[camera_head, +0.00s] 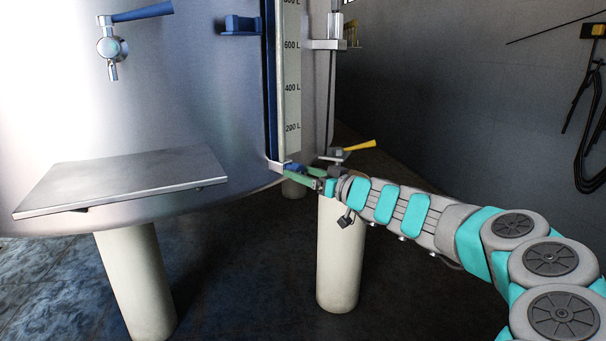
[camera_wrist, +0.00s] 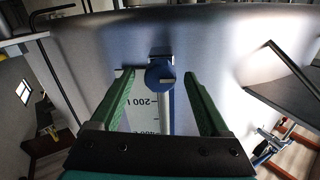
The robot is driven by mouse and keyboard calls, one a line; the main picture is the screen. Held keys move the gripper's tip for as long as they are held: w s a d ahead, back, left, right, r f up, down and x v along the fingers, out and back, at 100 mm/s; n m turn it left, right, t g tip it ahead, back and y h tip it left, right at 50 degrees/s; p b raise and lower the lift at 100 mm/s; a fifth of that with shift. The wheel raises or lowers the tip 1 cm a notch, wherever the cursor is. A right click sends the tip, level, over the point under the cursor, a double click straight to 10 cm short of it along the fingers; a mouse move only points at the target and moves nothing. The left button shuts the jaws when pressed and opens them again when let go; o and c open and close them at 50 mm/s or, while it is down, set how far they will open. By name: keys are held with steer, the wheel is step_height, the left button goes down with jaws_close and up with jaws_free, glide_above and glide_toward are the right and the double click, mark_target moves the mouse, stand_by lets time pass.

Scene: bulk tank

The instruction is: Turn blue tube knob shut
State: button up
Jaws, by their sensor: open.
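The blue tube knob (camera_wrist: 160,74) is round with a pale slot-like mark on its face. In the wrist view it sits at the lower end of the level tube, between the green fingertips of my gripper (camera_wrist: 160,82). The fingers are open, with a visible gap on each side of the knob; I see no contact. In the head view my gripper (camera_head: 284,178) is at the foot of the level scale, and a small blue part of the knob (camera_head: 293,168) shows beside the fingers. The level scale (camera_head: 292,85) rises above it with litre marks.
A yellow-handled valve (camera_head: 355,147) is just right of my gripper. A blue-handled tap (camera_head: 112,47) and a metal shelf (camera_head: 125,180) are on the tank (camera_head: 215,100) at left. A white tank leg (camera_head: 340,255) stands below my gripper. Hoses (camera_head: 590,130) hang on the right wall.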

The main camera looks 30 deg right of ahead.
steer(key=shift+w, duration=0.1)
jaws_close()
stand_by(0.7)
